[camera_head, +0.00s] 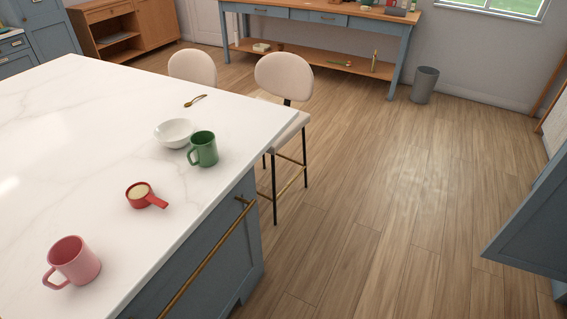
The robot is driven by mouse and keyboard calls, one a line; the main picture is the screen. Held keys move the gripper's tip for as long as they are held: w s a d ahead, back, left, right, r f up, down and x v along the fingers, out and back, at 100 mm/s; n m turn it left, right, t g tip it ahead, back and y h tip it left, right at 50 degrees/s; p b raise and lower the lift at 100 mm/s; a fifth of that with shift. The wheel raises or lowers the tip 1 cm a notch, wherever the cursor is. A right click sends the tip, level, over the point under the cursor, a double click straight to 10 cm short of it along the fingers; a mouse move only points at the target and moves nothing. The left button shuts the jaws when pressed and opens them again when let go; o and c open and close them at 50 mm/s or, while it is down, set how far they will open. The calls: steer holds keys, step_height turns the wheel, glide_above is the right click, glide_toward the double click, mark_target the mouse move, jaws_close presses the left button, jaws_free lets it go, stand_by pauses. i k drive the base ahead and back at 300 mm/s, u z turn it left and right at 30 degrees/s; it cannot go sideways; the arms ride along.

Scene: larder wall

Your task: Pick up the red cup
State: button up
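A small red cup (136,203) with a straight handle pointing right stands on the white marble island top (60,170). It has something pale inside. A pink-red mug (75,262) with its handle to the left stands nearer to me, at the lower left. A green mug (205,151) stands farther back, close to the island's right edge. My gripper is not in view.
A white bowl (174,132) touches or nearly touches the green mug, and a spoon (196,100) lies behind it. Two pale stools (284,78) stand past the island. A blue cabinet door (530,220) juts in at right. The wooden floor (400,190) between is clear.

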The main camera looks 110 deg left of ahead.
mark_target(140, 195)
steer(key=z, duration=2.75)
steer(key=k, duration=1.65)
steer(key=z, duration=1.55)
steer(key=i, duration=0.5)
